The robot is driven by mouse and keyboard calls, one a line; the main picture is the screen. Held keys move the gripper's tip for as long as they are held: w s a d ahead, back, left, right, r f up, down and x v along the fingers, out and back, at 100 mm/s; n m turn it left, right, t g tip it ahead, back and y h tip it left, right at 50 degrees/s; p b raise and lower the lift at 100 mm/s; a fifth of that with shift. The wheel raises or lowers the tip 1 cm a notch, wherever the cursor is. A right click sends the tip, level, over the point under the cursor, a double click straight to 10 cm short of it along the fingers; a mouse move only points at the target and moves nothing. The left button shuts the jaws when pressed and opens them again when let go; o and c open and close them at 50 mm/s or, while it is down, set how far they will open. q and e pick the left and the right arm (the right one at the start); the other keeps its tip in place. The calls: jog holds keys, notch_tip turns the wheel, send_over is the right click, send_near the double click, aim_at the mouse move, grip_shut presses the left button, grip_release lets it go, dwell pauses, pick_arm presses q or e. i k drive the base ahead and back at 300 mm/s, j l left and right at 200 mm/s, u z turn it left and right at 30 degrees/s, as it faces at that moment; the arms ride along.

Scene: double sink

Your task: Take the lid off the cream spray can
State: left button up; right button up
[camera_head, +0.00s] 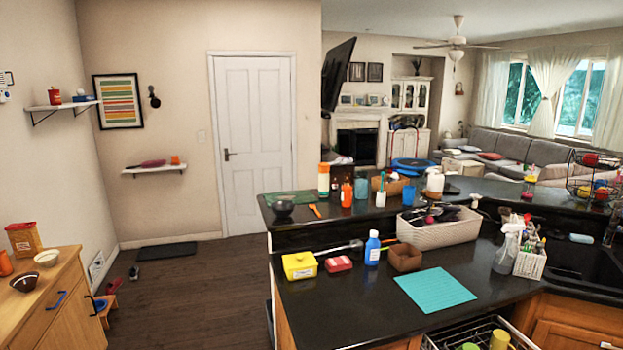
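A tall, narrow cream-white can (323,183) with an orange top stands upright at the left part of the raised back counter. It looks like the spray can, but it is too small to be sure. Its orange top (323,167) appears to be a lid sitting on it. An orange bottle (346,194) stands just to its right. Neither of my grippers shows in the head view.
The raised counter (280,230) carries a dark bowl (282,208) and several bottles. The lower counter (330,310) holds a yellow box (299,266), a blue bottle (372,249), a woven basket (440,230) and a teal mat (435,290). Floor (190,290) at left is mostly clear.

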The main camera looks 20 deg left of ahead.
aim_at(323, 167)
jog(key=u, duration=0.75)
jog(key=i+u, duration=0.25)
jog(key=i, duration=2.8)
jog(key=i+j, duration=0.1)
jog(key=i, duration=1)
jog(key=i+z, duration=0.1)
jog(key=i, duration=1)
jog(key=i+j, duration=0.15)
jog(key=i, duration=0.9)
jog(key=i+j, duration=0.1)
jog(key=i, duration=1)
jog(key=z, duration=0.45)
jog(key=i+z, duration=0.15)
jog(key=z, duration=0.3)
jog(key=j+z, duration=0.1)
jog(key=z, duration=0.35)
jog(key=i+j+z, duration=0.1)
jog(key=z, duration=1.25)
jog(key=l+z, duration=0.1)
jog(key=z, duration=1.15)
jog(key=i+z, duration=0.1)
jog(key=z, duration=0.35)
jog(key=l+z, duration=0.1)
jog(key=z, duration=0.35)
